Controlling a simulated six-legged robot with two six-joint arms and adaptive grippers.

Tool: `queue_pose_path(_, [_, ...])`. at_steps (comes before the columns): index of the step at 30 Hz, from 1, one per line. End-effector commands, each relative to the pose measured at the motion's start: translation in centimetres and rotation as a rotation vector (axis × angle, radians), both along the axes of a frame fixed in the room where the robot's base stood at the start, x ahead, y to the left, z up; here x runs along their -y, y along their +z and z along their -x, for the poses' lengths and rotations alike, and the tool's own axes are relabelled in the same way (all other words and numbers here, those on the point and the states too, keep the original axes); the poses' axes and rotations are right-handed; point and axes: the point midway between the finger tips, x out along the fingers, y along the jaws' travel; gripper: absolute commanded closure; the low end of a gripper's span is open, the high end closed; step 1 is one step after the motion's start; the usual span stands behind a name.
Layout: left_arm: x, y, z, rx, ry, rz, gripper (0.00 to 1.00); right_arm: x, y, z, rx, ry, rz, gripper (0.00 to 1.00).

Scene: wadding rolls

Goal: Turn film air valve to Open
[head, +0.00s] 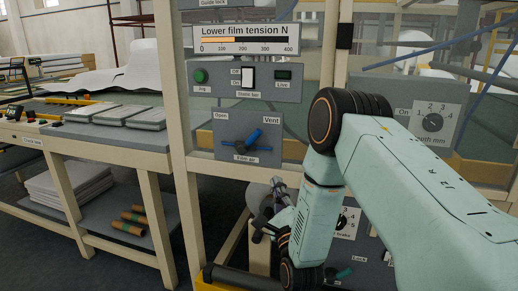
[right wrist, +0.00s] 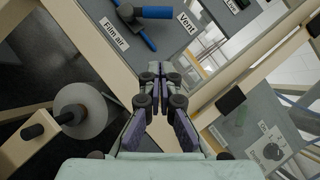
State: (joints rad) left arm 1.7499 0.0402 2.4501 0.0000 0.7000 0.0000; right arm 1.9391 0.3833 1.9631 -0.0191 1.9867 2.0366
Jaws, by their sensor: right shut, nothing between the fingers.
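The film air valve (head: 246,146) has a blue bar handle on a grey panel (head: 228,127) on the machine's front. The panel reads Open at its upper left and Vent at its upper right. The handle lies tilted, one end up and right on the Vent side. In the right wrist view the blue handle (right wrist: 138,13) shows at the top, partly cut off by the frame edge. My right gripper (head: 277,188) is below the panel, apart from the handle; in the right wrist view its fingers (right wrist: 162,68) are shut and empty. My left gripper is not in view.
Above the valve is a panel with a green Jog button (head: 200,76) and a Static bar switch (head: 248,77). A depth dial (head: 433,122) is at the right. A cream frame post (head: 178,120) stands left of the valve. A bench (head: 90,141) stands at the left.

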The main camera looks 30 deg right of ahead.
Motion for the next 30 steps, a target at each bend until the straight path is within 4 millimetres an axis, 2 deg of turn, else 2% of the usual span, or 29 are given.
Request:
queue_pose_path(5, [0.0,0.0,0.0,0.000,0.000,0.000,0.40,0.2,0.3,-0.8,0.002,0.000,0.001,1.00])
queue_pose_path(8, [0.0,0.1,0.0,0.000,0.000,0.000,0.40,0.6,0.9,-2.1,0.005,0.000,0.002,1.00])
queue_pose_path(21, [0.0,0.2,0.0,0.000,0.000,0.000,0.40,3.4,3.8,-9.2,0.003,0.001,0.003,1.00])
queue_pose_path(30, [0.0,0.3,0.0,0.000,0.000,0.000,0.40,2.0,5.9,-11.5,0.000,0.002,0.002,1.00])
